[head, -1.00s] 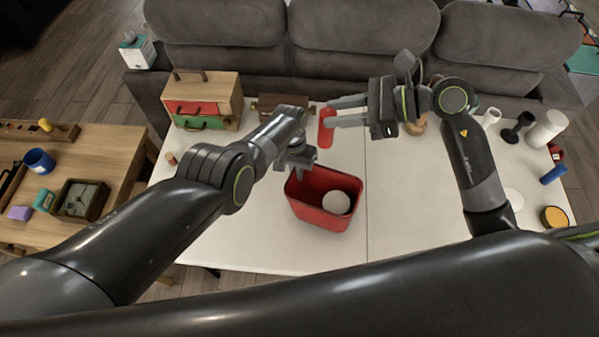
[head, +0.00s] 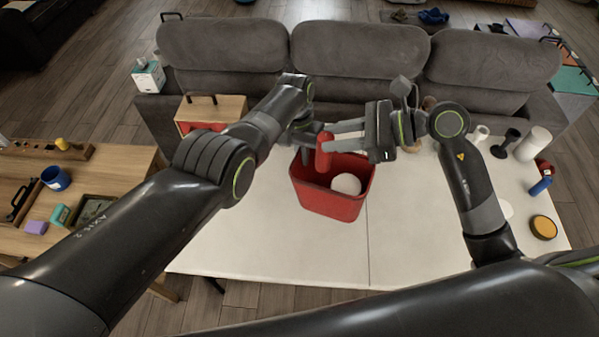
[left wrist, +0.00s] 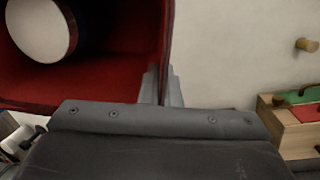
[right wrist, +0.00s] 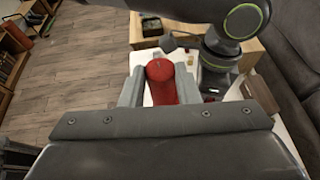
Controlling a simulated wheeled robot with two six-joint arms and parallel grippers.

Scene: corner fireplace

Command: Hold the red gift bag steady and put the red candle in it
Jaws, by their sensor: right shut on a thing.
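The red gift bag (head: 330,201) stands open on the white table, with a white round thing (head: 346,184) inside. The left wrist view also shows its red wall (left wrist: 120,60). My left gripper (head: 305,152) is at the bag's back left rim; its fingers (left wrist: 162,85) are close together with the bag's wall between them. My right gripper (head: 326,143) is shut on the red candle (head: 324,158), held upright over the back of the bag's opening. The candle (right wrist: 162,80) also shows between the fingers in the right wrist view.
A wooden box with drawers (head: 213,112) stands at the table's back left. A white cylinder (head: 533,143), a black stand (head: 505,143) and other small things stand at the right. A grey sofa (head: 358,59) is behind. The table front is clear.

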